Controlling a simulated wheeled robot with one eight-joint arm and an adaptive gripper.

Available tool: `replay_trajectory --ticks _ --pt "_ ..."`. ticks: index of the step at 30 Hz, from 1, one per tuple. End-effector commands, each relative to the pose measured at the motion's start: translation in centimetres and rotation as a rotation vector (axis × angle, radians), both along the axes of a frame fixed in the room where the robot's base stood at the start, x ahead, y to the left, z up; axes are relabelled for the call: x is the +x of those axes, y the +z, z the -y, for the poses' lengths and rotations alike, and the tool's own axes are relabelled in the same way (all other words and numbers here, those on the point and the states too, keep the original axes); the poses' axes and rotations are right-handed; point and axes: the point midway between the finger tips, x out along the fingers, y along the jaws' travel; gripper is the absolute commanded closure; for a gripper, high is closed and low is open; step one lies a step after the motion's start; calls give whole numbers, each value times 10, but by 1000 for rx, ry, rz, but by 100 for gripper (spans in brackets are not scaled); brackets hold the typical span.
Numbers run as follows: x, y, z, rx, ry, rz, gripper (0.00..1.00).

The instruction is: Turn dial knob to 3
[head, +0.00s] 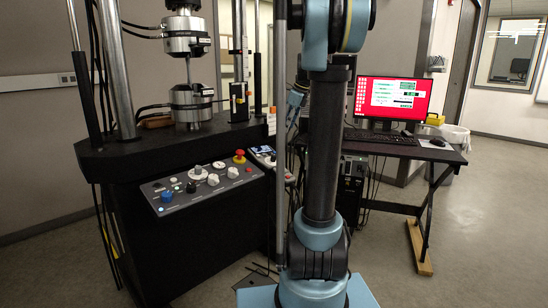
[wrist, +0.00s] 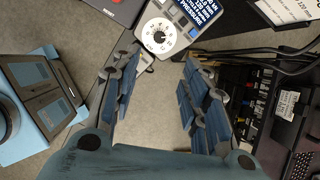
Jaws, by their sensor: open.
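A round white dial with markings around its rim (wrist: 155,44) is at the top middle of the wrist view. A small dark knob (wrist: 159,37) sits at its centre; its setting is too small to read. The dial is on a handset with blue keys and a label, which shows in the head view (head: 263,154) at the right end of the black bench. My gripper (wrist: 161,62) is open and empty. Its two blue padded fingers point toward the dial, one on each side, apart from it. My arm hides part of the area right of the handset in the head view.
A control panel (head: 175,200) with white knobs, a blue knob and a red button (head: 239,157) is left of the handset. A testing machine (head: 188,40) rises behind it. A desk with a red-screened monitor (head: 393,97) stands right. Cables (wrist: 270,52) run near the handset.

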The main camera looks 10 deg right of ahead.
Motion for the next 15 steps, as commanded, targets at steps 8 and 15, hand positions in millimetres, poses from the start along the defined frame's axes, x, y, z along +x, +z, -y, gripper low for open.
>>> replay_trajectory --ticks 8,15 --pt "10 -30 -9 2 -2 -1 59" --pt "22 -69 -21 2 -1 -1 59"
